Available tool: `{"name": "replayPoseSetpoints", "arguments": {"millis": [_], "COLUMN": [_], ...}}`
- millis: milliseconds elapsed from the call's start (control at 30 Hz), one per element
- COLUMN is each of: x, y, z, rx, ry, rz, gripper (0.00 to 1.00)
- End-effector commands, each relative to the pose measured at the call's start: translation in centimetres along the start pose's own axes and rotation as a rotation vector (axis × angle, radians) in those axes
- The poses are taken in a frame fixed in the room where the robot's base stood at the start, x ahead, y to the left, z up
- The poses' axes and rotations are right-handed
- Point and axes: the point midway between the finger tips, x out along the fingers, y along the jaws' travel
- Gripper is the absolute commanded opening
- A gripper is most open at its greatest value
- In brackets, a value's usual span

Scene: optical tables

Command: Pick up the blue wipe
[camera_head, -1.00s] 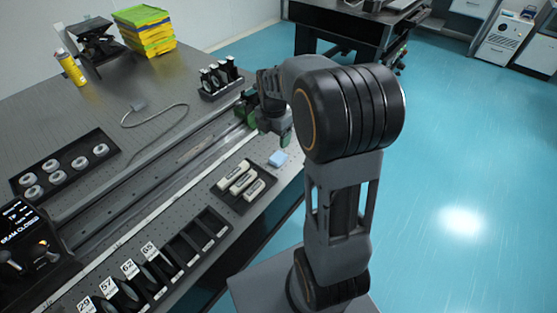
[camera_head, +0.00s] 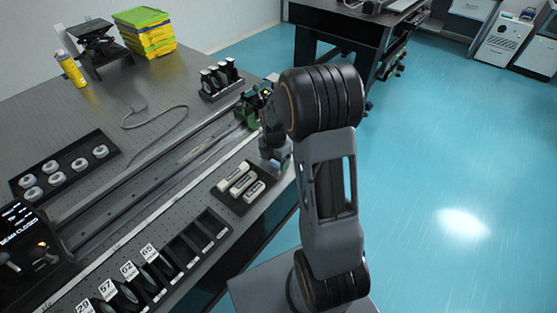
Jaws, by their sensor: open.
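The blue wipe (camera_head: 276,164) is a small light-blue pad on the optical table, near its right edge and to the right of the tray of white pieces. It is partly hidden by my gripper. My gripper (camera_head: 273,157) points down right over the wipe, and its jaws are open. The fingertips are small and dark in this view, so I cannot tell whether they touch the wipe or stand around it.
A small black tray (camera_head: 223,187) with white pieces lies left of the wipe. A slotted rack (camera_head: 207,222) stands in front. A rail (camera_head: 150,182) runs along the table behind. A holder with dark round parts (camera_head: 220,92) stands farther back. Blue floor lies beyond the table edge.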

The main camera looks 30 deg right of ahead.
Motion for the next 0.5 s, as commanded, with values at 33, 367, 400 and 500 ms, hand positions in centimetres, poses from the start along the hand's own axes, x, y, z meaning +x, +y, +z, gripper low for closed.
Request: {"name": "replayPoseSetpoints", "arguments": {"millis": [33, 367, 400, 500], "x": [0.26, 0.39, 0.38, 0.38], "y": [-0.01, 0.01, 0.01, 0.01], "z": [-0.02, -0.01, -0.01, -0.01], "rx": [0.0, 0.0, 0.0, 0.0], "ry": [0.001, 0.0, 0.0, 0.0], "rz": [-0.001, 0.001, 0.001, 0.001], "gripper": [0.77, 0.71, 0.67, 0.57]}}
